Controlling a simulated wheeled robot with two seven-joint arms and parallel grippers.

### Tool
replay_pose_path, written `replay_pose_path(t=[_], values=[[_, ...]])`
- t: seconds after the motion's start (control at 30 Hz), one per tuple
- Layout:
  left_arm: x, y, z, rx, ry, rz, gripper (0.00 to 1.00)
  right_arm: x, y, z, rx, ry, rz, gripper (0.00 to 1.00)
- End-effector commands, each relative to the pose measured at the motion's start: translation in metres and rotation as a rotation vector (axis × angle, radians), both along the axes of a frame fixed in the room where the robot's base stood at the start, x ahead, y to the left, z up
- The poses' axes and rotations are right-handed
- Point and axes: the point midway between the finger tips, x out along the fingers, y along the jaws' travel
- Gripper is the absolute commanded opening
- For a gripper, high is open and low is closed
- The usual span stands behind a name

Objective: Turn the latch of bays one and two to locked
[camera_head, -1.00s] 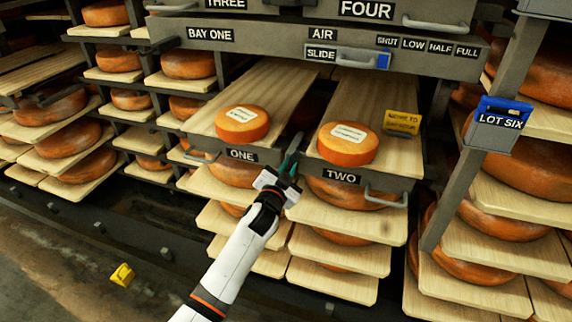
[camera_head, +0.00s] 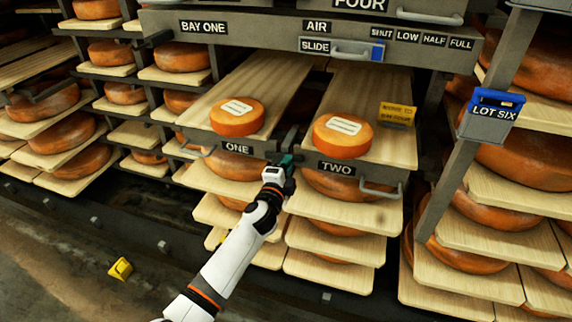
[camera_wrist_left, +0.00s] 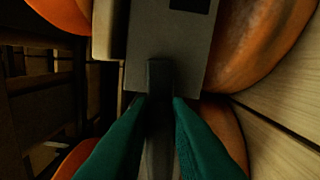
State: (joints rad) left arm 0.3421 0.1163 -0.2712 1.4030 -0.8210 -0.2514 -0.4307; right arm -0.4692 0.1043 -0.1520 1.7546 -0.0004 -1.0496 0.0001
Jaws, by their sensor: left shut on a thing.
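The tray front of bay one, with its ONE label (camera_head: 237,148), and that of bay two, with its TWO label (camera_head: 336,168), stand side by side. A dark latch lever (camera_head: 291,137) stands in the gap between them, by the right end of bay one's front. My left gripper (camera_head: 281,161) is at this lever. In the left wrist view its green fingers (camera_wrist_left: 160,100) are shut on the dark latch (camera_wrist_left: 160,73), which lies against a grey metal plate. A separate latch for bay two is not clear. My right gripper is out of view.
Cheese wheels sit on bay one's board (camera_head: 237,117) and bay two's board (camera_head: 342,135). Pull handles (camera_head: 380,190) stick out of the fronts. A slanted post with a blue LOT SIX holder (camera_head: 492,115) stands at right. A yellow piece (camera_head: 120,269) lies on the floor.

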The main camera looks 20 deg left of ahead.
Motion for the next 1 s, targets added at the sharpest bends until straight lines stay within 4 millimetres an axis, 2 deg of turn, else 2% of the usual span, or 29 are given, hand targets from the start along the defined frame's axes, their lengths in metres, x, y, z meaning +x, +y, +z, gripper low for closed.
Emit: replay_pose_path(t=[0.37,0.87,0.9,1.0], values=[[0.0001,0.0002,-0.0033,0.137,-0.004,0.000,0.00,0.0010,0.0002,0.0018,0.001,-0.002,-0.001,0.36],[0.0000,0.0000,-0.0036,0.154,-0.004,0.000,0.00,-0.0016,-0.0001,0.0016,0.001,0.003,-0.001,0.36],[0.0000,0.0000,-0.0036,0.154,-0.004,0.000,0.21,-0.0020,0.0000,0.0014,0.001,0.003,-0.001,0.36],[0.0000,0.0000,-0.0036,0.153,-0.004,0.000,0.38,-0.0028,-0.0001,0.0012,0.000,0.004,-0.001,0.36]])
